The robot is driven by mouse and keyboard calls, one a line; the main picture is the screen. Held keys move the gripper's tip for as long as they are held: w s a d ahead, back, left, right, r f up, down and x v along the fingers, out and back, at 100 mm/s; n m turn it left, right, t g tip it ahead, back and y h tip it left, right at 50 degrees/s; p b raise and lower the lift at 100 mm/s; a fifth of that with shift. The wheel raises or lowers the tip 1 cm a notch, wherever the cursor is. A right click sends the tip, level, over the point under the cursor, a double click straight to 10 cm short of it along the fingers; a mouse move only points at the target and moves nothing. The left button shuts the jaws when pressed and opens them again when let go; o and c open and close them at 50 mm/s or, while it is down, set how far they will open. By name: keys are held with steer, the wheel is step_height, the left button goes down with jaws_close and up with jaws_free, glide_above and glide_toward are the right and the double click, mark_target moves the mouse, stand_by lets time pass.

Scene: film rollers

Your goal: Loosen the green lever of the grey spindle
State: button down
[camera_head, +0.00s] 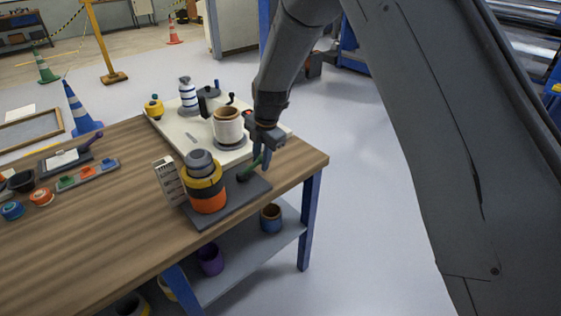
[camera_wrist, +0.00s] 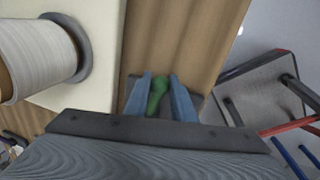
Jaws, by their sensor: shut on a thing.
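The green lever (camera_head: 250,166) stands on a dark grey base plate (camera_head: 232,206) near the table's right end. The grey spindle (camera_head: 199,160) rises on the same plate, left of the lever, with yellow and orange rolls (camera_head: 207,200) around it. My gripper (camera_head: 264,160) reaches down from above to the lever. In the wrist view the green lever (camera_wrist: 158,90) lies between the two blue fingers (camera_wrist: 160,95), which are shut on it. The lever's lower part is partly hidden by the gripper in the wrist view.
A pale board (camera_head: 174,125) behind holds a white roll (camera_head: 228,128), a striped roll and a yellow piece. A white rack (camera_head: 167,182) stands left of the spindle. Small coloured pieces lie at the table's left.

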steer(key=shift+w+a, duration=0.1)
steer(key=shift+a, duration=0.1)
steer(key=shift+r, duration=0.1)
steer(key=c, duration=1.6)
jaws_free()
steer(key=shift+o, duration=0.4)
steer(key=shift+d, duration=0.1)
steer(key=shift+s+d+r+b, duration=0.2)
steer(key=shift+r+b, duration=0.15)
steer(key=shift+r, duration=0.9)
steer(key=shift+s+d+r+b, duration=0.15)
steer(key=shift+r+b, duration=0.25)
steer(key=shift+r, duration=0.9)
steer(key=shift+s+d+r+b, duration=0.1)
steer(key=shift+d+r+b, duration=0.2)
steer(key=shift+r, duration=0.95)
